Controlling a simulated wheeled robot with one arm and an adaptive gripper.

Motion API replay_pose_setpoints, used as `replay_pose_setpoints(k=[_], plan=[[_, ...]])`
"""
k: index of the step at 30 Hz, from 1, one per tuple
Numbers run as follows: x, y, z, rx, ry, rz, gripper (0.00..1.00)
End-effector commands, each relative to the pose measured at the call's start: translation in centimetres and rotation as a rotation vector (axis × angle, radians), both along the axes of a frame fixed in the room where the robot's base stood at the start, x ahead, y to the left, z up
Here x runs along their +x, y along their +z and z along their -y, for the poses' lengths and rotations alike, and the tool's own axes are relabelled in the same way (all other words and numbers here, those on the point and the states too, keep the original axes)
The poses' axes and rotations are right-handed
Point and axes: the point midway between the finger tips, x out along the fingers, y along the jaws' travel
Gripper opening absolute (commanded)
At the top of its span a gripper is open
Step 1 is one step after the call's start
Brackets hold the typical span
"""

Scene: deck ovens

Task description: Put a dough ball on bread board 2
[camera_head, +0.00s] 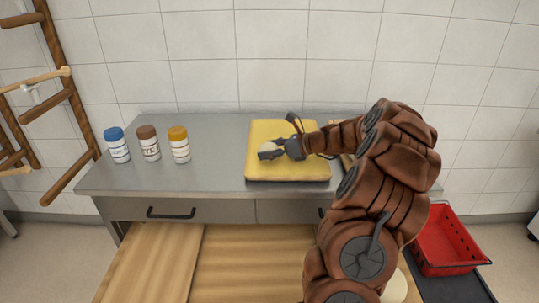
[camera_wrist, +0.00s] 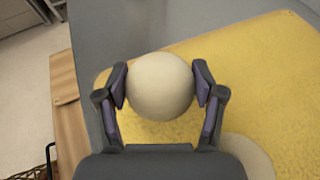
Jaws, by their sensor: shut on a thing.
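My gripper (camera_head: 271,150) is shut on a pale, round dough ball (camera_wrist: 157,88). In the wrist view, the ball sits between the two fingers of my gripper (camera_wrist: 160,82). In the head view, it is over the left middle of a yellow board (camera_head: 292,173) on the steel counter. The yellow board also fills much of the wrist view (camera_wrist: 245,65). I cannot tell whether the ball touches the board. No board number is readable. A pale round shape (camera_wrist: 250,152) shows at the lower right of the wrist view, partly hidden by my gripper.
Blue-lidded (camera_head: 117,146), brown-lidded (camera_head: 149,144) and orange-lidded (camera_head: 179,146) jars stand on the steel counter (camera_head: 213,180), left of the board. Light wooden boards (camera_head: 240,265) lie lower in front. A red basket (camera_head: 446,242) is at right. My arm hides the counter's right part.

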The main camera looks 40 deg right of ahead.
Motion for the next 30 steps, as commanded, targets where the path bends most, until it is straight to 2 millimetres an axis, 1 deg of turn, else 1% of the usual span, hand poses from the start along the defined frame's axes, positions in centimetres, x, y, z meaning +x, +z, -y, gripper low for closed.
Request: replay_pose_setpoints(k=[1,3,5,15,16,18,21,23,30], plan=[[0.0,-0.8,0.0,0.004,0.000,-0.004,0.39],[0.0,-1.7,-0.1,0.005,0.001,-0.003,0.39],[0.0,-2.1,-0.1,0.005,0.001,-0.003,0.39],[0.0,-2.3,-0.1,0.002,0.001,0.000,0.39],[0.0,-2.3,-0.1,0.001,0.001,-0.001,0.70],[0.0,-2.2,-0.1,0.000,0.001,0.000,0.77],[0.0,-2.2,-0.1,0.001,0.001,-0.001,0.88],[0.0,-2.2,-0.1,0.000,0.001,0.000,0.93],[0.0,-2.2,0.0,0.001,0.001,-0.001,0.93]])
